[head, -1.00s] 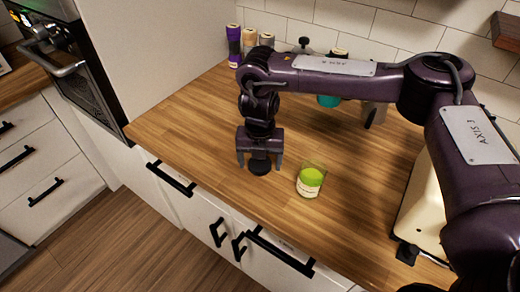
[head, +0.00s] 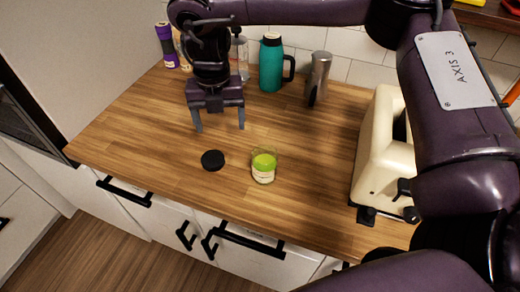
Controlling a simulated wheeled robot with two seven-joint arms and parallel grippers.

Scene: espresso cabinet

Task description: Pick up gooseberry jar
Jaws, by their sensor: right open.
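The gooseberry jar (head: 263,168) is a small clear glass with bright green contents and a pale label. It stands upright on the wooden counter, and no lid is on it. A round black lid (head: 212,160) lies flat on the counter to its left. My right gripper (head: 219,128) is open and empty, fingers pointing down. It is above and behind the black lid, to the left of the jar, touching neither. My left gripper is not in view.
A cream toaster (head: 377,150) stands at the right. The wooden counter (head: 140,130) is clear at the left.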

